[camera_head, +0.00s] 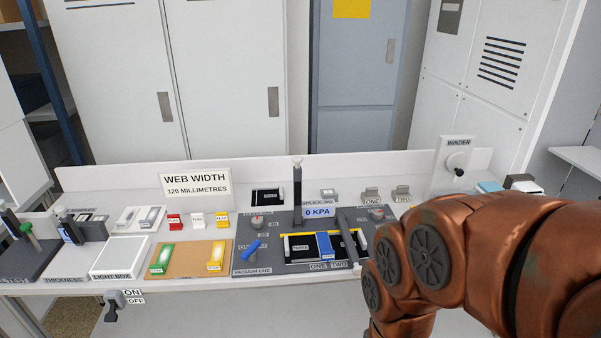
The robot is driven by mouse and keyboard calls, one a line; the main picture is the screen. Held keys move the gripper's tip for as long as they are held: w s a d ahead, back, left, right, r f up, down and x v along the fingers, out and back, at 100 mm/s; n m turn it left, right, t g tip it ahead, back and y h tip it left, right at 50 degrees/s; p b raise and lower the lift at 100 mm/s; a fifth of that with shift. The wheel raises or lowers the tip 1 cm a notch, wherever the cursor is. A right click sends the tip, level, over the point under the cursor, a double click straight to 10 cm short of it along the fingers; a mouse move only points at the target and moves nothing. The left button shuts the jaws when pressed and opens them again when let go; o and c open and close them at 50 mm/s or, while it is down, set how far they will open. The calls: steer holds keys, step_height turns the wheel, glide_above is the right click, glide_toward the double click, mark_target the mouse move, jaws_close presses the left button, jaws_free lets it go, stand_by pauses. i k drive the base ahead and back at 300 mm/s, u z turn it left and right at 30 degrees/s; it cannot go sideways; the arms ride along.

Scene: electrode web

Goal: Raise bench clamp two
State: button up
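The splice bench is a dark grey panel (246,266) in the middle of the white table. Plates reading ONE (318,266) and TWO (339,265) sit side by side at its front edge. Behind them are a blue strip (325,247) and dark bars across a black recess. I cannot tell clearly which part is clamp two or whether it is up or down. My copper arm fills the right and covers the panel's right side. My gripper is not visible.
A blue lever (251,248) stands at the panel's left, by a VACUUM ONE label. A cork board (190,261) with green and yellow blocks and a white light box (119,257) lie further left. A winder (457,165) stands at right. Tall cabinets stand behind.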

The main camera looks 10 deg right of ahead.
mark_target(352, 254)
steer(key=z, duration=1.2)
steer(key=k, duration=1.05)
steer(key=u, duration=1.15)
steer(key=i, duration=0.5)
